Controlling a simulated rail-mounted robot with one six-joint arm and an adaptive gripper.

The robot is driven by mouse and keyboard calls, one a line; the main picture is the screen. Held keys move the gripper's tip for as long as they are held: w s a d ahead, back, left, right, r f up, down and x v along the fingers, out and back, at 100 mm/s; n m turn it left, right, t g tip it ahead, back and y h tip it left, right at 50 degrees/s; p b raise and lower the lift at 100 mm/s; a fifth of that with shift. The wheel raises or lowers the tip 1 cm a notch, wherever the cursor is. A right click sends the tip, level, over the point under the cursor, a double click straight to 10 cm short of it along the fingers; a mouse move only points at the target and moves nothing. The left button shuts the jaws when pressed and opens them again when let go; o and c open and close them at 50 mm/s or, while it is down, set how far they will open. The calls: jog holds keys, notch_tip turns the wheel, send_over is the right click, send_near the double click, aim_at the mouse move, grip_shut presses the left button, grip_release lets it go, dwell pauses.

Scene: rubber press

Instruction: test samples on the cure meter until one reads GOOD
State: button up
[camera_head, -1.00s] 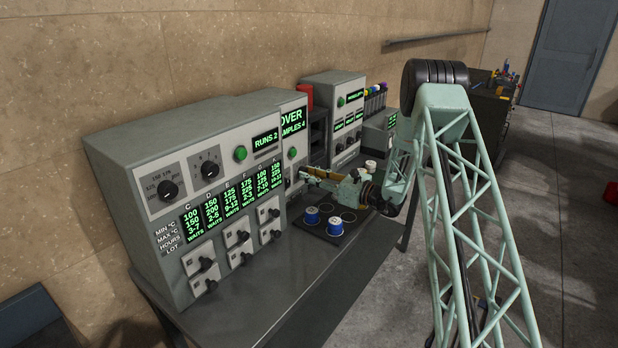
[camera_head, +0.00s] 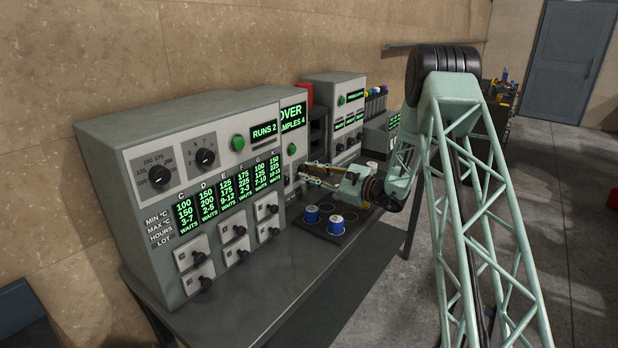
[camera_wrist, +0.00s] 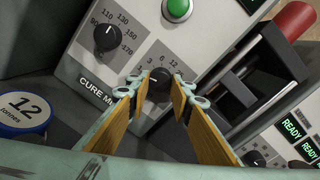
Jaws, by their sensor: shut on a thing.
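The cure meter (camera_head: 293,130) is a grey box whose green display reads OVER and SAMPLES 4, partly cut off. The wrist view shows its green button (camera_wrist: 178,8), a dial marked 90 to 170 (camera_wrist: 107,38) and a lower black knob (camera_wrist: 159,82) marked 3, 6, 12. My gripper (camera_wrist: 164,86) is shut on this lower knob; it also shows at the meter's front in the head view (camera_head: 302,172). Two blue-and-white sample pots (camera_head: 311,214) (camera_head: 336,225) stand on a black tray (camera_head: 346,239).
A large grey cabinet (camera_head: 215,140) on the left shows RUNS 2 and several WAITS columns. Another machine (camera_head: 333,92) and a rack of coloured tubes (camera_head: 376,104) stand beyond the meter. The dark bench (camera_head: 270,290) is clear in front of the cabinet.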

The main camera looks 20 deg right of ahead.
dwell(0.6)
jog(key=o, duration=0.8)
jog(key=shift+o, duration=0.2)
jog(key=v, duration=1.2)
